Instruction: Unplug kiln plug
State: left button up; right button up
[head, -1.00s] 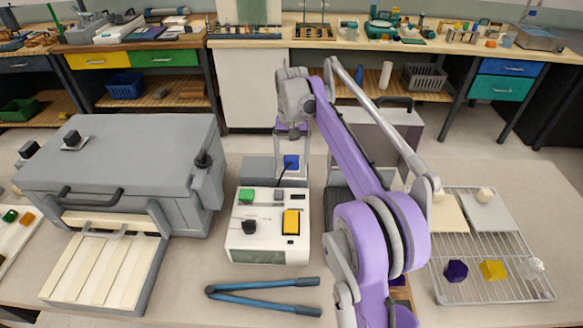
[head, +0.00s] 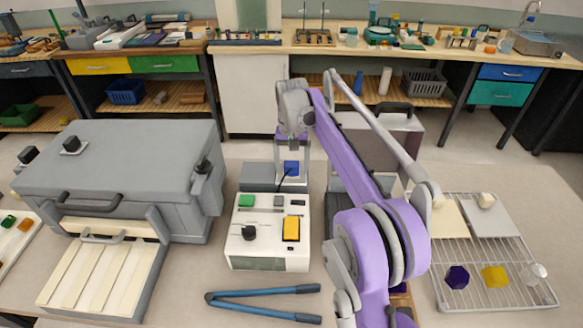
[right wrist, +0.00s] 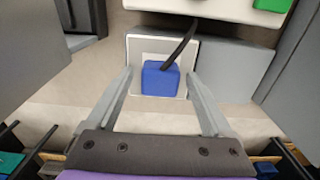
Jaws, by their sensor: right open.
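The blue kiln plug (head: 291,168) sits in a light socket plate on a grey block (head: 258,176) behind the white control box (head: 268,262). A black cord runs from the plug. In the right wrist view, the blue plug (right wrist: 160,80) lies between the two grey fingers of my right gripper (right wrist: 160,76), with a gap on each side. The right gripper is open and above the plug, not closed on it. In the head view, the right gripper (head: 291,155) partly overlaps the socket area. My left gripper is not in view.
A grey kiln (head: 125,170) stands on the left. Blue-handled tongs (head: 262,292) lie in front of the control box. A wire rack (head: 470,297) with small coloured pieces is at the right. A grey case (head: 405,128) stands behind my right arm.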

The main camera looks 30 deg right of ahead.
aim_at(292, 163)
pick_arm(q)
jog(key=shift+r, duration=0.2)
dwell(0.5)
pick_arm(e)
grip_shut()
dwell(0.4)
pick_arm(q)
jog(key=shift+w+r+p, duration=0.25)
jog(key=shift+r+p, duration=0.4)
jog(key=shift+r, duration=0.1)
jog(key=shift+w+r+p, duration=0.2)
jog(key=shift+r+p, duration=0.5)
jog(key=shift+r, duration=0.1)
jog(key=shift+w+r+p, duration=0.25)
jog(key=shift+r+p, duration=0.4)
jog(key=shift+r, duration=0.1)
pick_arm(e)
jog(key=shift+r, duration=3)
